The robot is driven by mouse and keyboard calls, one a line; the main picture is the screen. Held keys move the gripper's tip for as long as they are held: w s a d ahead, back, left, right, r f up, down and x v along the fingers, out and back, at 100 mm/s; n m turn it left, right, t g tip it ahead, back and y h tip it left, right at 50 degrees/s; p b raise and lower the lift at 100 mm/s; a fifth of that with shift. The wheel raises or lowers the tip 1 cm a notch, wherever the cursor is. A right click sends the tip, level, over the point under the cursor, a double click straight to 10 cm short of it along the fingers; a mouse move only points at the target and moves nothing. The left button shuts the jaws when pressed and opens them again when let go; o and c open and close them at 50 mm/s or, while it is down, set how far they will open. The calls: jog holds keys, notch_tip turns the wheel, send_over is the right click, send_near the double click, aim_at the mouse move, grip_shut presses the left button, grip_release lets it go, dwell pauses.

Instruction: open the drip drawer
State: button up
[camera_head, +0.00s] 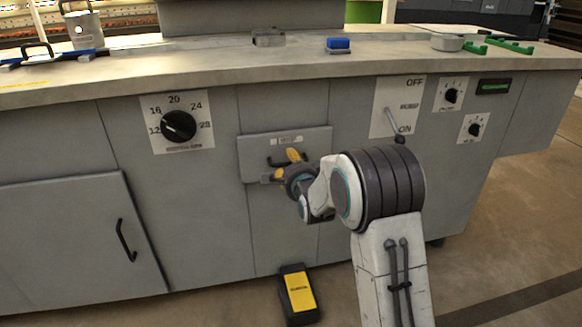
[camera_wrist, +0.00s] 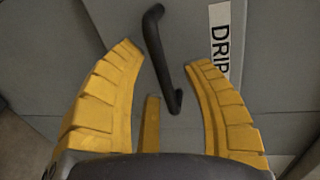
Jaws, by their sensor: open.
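The drip drawer (camera_head: 256,150) is a small grey front panel in the machine's face, with a pale label near its top. It looks shut or nearly so. Its dark bar handle (camera_head: 273,162) is partly hidden by my gripper. My gripper (camera_head: 285,164) has yellow fingers and is right in front of the drawer. In the wrist view, the black handle (camera_wrist: 155,50) lies between the spread fingers of my gripper (camera_wrist: 165,57), with gaps on both sides.
A temperature knob (camera_head: 178,126) is left of the drawer, and an ON/OFF lever (camera_head: 395,120) is to the right, above my arm. A black and yellow box (camera_head: 298,293) stands on the floor below. A cabinet door (camera_head: 70,240) is at lower left.

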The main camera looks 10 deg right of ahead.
jog(key=shift+c, duration=0.3)
grip_shut()
dwell(0.3)
